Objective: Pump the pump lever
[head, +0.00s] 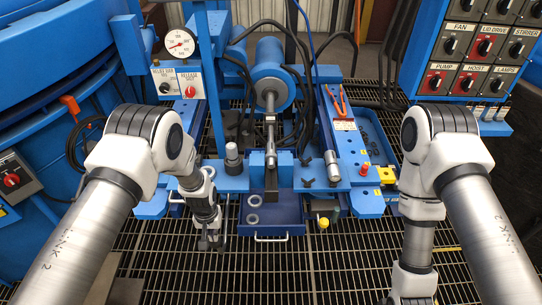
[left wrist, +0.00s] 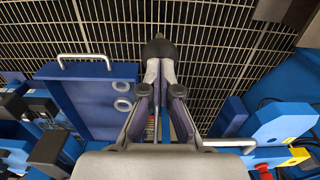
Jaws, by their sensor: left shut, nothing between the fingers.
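I cannot pick out the pump lever with certainty. A dark rounded piece (left wrist: 158,48) shows at the fingertips in the left wrist view; I cannot tell whether it is a lever end or part of my fingers. My left gripper (head: 211,243) points down over the floor grating, left of the blue tray, in the head view. In the left wrist view its fingers (left wrist: 160,70) are together, with nothing visible between them. My right arm comes in from the right; its gripper is outside the view.
A blue tray (head: 286,225) with metal rings (head: 253,201) and a wire handle stands right of my left gripper. A blue frame (head: 300,178) crosses behind it. A pressure gauge (head: 180,43) is at upper left, a switch panel (head: 470,45) at upper right. The front grating (head: 265,275) is clear.

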